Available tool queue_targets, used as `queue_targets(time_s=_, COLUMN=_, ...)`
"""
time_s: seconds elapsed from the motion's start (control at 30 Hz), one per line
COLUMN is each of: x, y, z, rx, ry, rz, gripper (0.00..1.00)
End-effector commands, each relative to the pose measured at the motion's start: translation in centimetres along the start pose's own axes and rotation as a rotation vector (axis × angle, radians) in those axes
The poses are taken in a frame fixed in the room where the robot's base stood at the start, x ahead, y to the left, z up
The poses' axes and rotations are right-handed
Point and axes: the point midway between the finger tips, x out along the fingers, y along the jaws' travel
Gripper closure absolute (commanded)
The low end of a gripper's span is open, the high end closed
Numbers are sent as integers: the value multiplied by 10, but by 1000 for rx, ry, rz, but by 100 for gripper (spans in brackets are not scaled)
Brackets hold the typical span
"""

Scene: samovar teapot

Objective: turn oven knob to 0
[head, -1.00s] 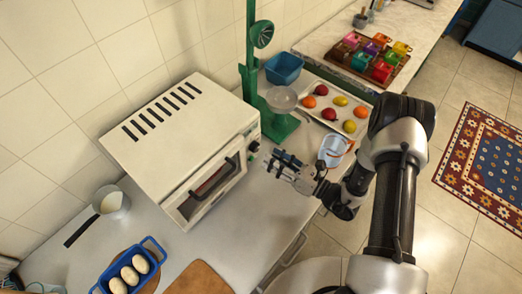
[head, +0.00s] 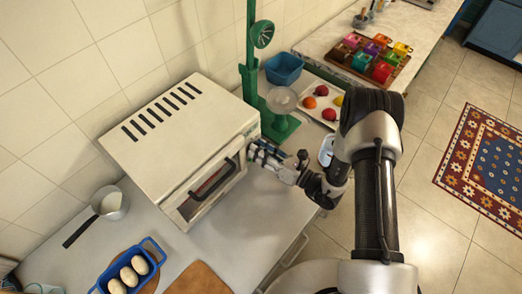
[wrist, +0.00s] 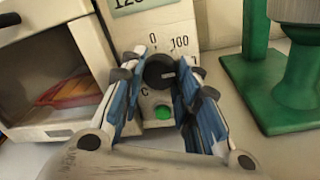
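The white toaster oven (head: 180,130) stands against the tiled wall in the head view. In the wrist view its black knob (wrist: 159,70) sits on the control panel (wrist: 155,22), with the marks 0 and 100 above it. A light pointer line on the knob points right, away from the 0 and below the 100. My gripper (wrist: 161,78) is open, with one blue-padded finger on each side of the knob. I cannot tell whether either finger touches it. In the head view my gripper (head: 255,152) is at the oven's right front edge, hiding the knob.
A green button (wrist: 162,112) is below the knob, between the fingers. The green stand (head: 280,122) is just right of the oven. A fruit tray (head: 318,110) is behind my arm. The counter (head: 225,230) before the oven is clear.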

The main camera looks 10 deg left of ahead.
Motion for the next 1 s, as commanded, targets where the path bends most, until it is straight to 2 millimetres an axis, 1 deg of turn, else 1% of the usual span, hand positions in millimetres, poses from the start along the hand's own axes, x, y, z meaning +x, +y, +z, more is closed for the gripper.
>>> queue_targets(time_s=0.03, x=0, y=0, z=0, rx=0, ry=0, rz=0, gripper=82)
queue_targets(time_s=0.23, x=0, y=0, z=0, rx=0, ry=0, rz=0, gripper=94)
queue_targets(time_s=0.47, x=0, y=0, z=0, rx=-18, ry=2, rz=-1, gripper=94)
queue_targets(time_s=0.63, x=0, y=0, z=0, rx=-83, ry=6, rz=-3, gripper=94)
queue_targets(time_s=0.77, x=0, y=0, z=0, rx=-169, ry=12, rz=-6, gripper=94)
queue_targets(time_s=1.0, x=0, y=0, z=0, rx=-383, ry=25, rz=-14, gripper=94)
